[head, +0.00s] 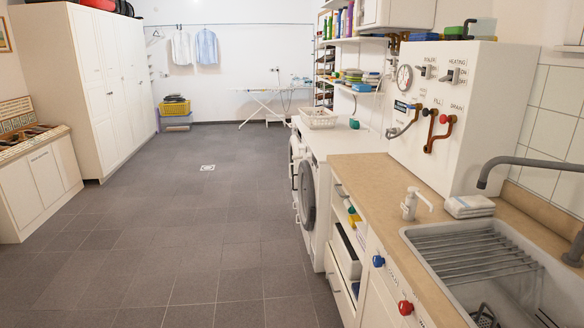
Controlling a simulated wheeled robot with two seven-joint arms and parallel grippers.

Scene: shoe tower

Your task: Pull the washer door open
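Two white front-loading machines stand side by side under a white top, along the right side of the room. The nearer machine (321,234) has a round dark door (307,196) with a grey rim, seen at a steep angle. The farther machine's door (294,172) shows partly behind it. I cannot tell from here which machine is the washer, or whether either door is fully shut. Neither of my grippers is in view.
A wooden counter (352,172) with a sink (482,262) and a white boiler box (437,115) stands at the right. Open shelves (345,232) adjoin the nearer machine. A white basket (318,118) sits on the machines' top. The tiled floor (200,230) before them is clear.

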